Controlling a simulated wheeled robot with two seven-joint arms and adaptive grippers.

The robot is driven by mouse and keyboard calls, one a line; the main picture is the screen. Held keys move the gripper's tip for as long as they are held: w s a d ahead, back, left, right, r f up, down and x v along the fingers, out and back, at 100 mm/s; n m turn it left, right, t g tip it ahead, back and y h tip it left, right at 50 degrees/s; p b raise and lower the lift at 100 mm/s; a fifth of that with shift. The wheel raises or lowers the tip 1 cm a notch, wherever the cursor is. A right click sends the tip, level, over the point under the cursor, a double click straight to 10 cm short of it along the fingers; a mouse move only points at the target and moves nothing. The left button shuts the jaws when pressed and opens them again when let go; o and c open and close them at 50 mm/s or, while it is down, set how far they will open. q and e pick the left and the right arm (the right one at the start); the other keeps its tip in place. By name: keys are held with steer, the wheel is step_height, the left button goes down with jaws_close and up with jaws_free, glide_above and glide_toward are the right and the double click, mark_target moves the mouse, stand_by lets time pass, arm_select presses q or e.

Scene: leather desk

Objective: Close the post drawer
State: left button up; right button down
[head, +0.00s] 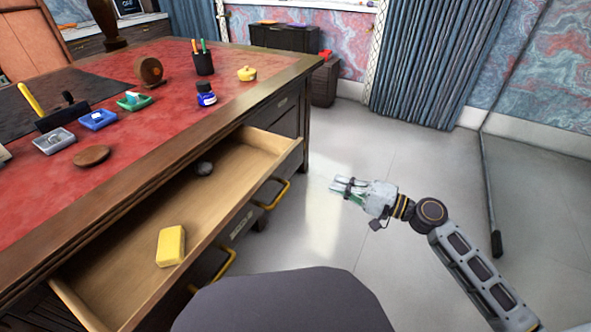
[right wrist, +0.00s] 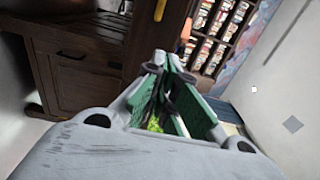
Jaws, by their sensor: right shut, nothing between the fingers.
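The post drawer (head: 160,235) is pulled out from the front of the desk (head: 215,110) in the head view. Inside lie a yellow block (head: 171,246) and a small dark round object (head: 204,168). My right gripper (head: 340,186) is shut and empty, to the right of the drawer front and apart from it. In the right wrist view its fingers (right wrist: 160,70) show close together, with a yellow bar (right wrist: 160,10) beyond them. My left gripper is not in view.
The red desk top holds a pen cup (head: 203,62), an ink bottle (head: 206,95), a yellow pot (head: 247,74) and several small trays. A dark rounded shape (head: 285,300) stands in front of the drawer. The grey floor (head: 400,150) on the right is mostly clear.

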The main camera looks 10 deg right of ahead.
mark_target(287, 166)
steer(key=shift+w+a, duration=0.1)
steer(key=shift+b+x, duration=0.95)
steer(key=shift+x, duration=5.8)
steer(key=shift+w+a, duration=0.1)
steer(key=shift+a, duration=0.1)
